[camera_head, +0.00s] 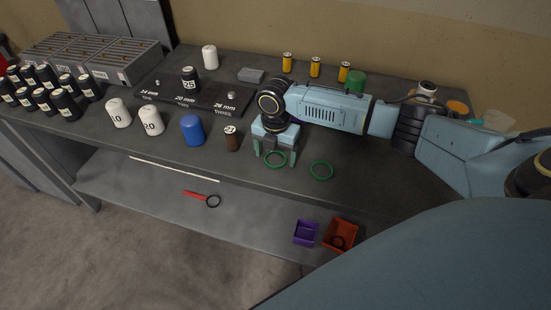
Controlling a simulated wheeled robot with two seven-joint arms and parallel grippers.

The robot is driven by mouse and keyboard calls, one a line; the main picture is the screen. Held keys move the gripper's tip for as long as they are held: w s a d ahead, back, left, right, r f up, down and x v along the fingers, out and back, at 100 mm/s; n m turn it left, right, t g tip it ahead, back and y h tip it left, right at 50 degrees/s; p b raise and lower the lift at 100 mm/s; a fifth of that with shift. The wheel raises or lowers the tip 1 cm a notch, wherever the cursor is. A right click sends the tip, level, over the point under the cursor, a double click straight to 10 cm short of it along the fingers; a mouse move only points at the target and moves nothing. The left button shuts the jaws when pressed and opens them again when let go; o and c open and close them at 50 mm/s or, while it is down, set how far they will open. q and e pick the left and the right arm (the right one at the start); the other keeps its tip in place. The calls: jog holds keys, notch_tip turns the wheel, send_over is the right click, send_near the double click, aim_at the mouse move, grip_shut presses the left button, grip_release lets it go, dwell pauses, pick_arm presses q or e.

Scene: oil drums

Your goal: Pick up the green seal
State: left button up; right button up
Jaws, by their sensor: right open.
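My right gripper (275,160) points down, open, with one finger on each side of the first seal. Whether the fingers touch that seal I cannot tell. The gripper's body hides the bench just behind the seal. My left gripper is not in view.
A brown bottle (232,139) and a blue container (193,130) stand left of the gripper. A green container (356,82) stands behind my right arm. A lower shelf (150,190) holds a red-handled tool (198,196), a purple bin (305,233) and an orange bin (341,228).

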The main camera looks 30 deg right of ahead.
jog(key=shift+f, duration=0.1)
jog(key=c, duration=1.1)
jog(key=shift+o, duration=0.2)
